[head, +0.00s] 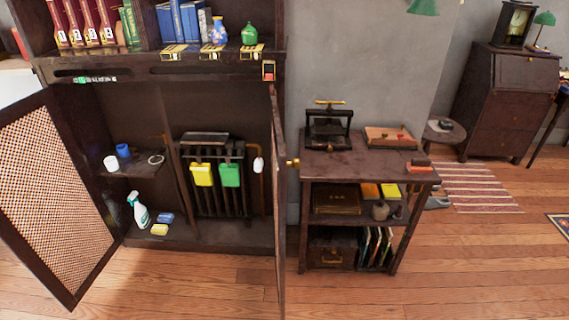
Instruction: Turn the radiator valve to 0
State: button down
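A dark radiator (213,199) stands inside an open dark wooden cabinet. A yellow cloth (201,174) and a green cloth (230,175) hang over its front. A small white knob (258,164), which looks like the radiator valve, sits at the radiator's upper right beside a copper-coloured pipe, close to the right door. Its markings are too small to read, so I cannot tell its setting. My gripper is not in view.
The cabinet's left door (50,200) with woven panel and right door (278,200), seen nearly edge-on, stand open. A side table (350,168) stands right of the cabinet. Wooden floor in front is clear.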

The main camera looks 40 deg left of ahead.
aim_at(258, 162)
jog(key=u, duration=2.9)
jog(key=i, duration=3.5)
jog(key=z, duration=2.15)
